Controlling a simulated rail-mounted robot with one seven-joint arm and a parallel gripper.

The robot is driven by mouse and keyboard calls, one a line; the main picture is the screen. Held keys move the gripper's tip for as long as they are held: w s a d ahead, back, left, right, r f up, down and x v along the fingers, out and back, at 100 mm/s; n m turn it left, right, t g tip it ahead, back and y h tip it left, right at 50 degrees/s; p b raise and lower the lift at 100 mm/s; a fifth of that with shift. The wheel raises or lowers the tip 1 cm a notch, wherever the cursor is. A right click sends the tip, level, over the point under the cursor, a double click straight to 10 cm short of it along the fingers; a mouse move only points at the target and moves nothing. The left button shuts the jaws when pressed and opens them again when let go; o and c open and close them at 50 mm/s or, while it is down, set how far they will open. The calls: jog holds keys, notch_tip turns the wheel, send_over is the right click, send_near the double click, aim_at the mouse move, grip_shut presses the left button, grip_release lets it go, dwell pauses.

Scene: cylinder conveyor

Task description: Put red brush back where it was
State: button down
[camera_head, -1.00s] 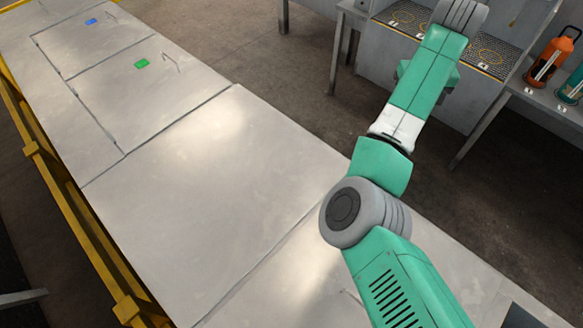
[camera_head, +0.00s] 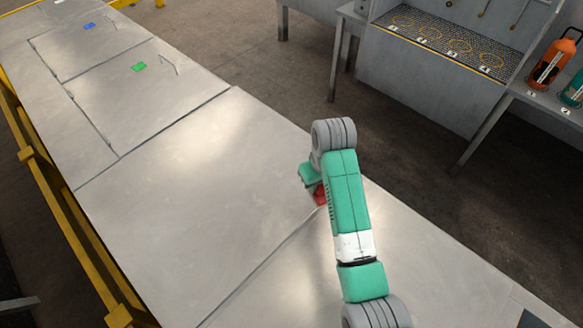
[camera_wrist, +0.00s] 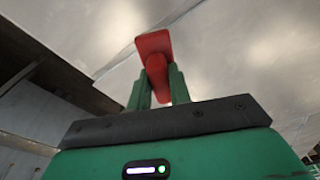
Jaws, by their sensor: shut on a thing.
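The red brush (camera_wrist: 154,52) is held between the two green fingers of my gripper (camera_wrist: 158,86) in the wrist view. Its wide red end points away from the gripper, with the metal table surface behind it. In the head view a small part of the red brush (camera_head: 320,194) shows beside my arm, over the right side of the metal table (camera_head: 200,190). My gripper is largely hidden behind my arm there. I cannot tell whether the brush touches the table.
A grey station (camera_head: 440,85) with numbered yellow rings stands across the floor. A shelf (camera_head: 545,98) beside it holds an orange bottle (camera_head: 551,62) and a teal one (camera_head: 575,90). Green (camera_head: 139,67) and blue (camera_head: 89,26) pieces lie far along the table. The table's middle is clear.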

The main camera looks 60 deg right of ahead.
jog(key=shift+w+d+f+b, duration=0.7)
jog(key=shift+w+d, duration=0.45)
jog(key=shift+w, duration=0.75)
jog(key=shift+w+d+f+b, duration=0.6)
jog(key=shift+w+d+f, duration=0.4)
jog(key=shift+w, duration=0.85)
jog(key=shift+w+d+f+b, duration=0.65)
jog(key=shift+w+d, duration=0.6)
jog(key=shift+w, duration=0.65)
jog(key=c, duration=1.3)
grip_release()
jog(key=shift+f, duration=0.1)
jog(key=r+p, duration=0.1)
jog(key=r, duration=0.7)
jog(key=s+a+r+p, duration=0.1)
jog(key=r, duration=0.3)
jog(key=shift+s+r+p, duration=0.1)
jog(key=shift+p, duration=0.25)
